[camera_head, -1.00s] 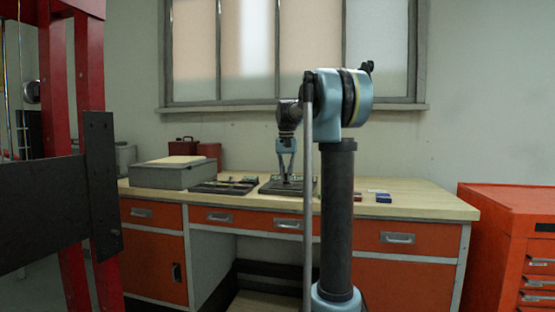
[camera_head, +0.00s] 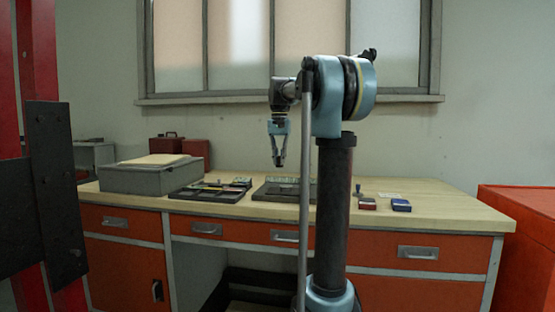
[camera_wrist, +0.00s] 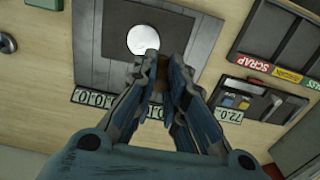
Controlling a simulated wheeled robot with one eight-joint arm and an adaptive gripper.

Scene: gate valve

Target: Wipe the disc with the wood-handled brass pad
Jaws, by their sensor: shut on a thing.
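The disc (camera_wrist: 143,39) is round, pale and shiny, and lies on a grey plate (camera_wrist: 106,75) in the wrist view. The plate (camera_head: 264,195) lies on the bench in the head view, where I cannot make out the disc. My gripper (camera_head: 278,164) points down above the bench, with a gap below its fingertips. In the wrist view my gripper (camera_wrist: 165,66) is shut on a small brownish thing, mostly hidden by the fingers. It may be the wood handle of the pad; the brass face does not show. The fingers appear just beside the disc.
A dark tray (camera_head: 186,193) with a SCRAP label in the wrist view lies left of the plate. A grey box (camera_head: 135,181) stands farther left. A red block (camera_head: 367,204) and a blue block (camera_head: 401,205) sit right. The bench front (camera_head: 440,212) is clear.

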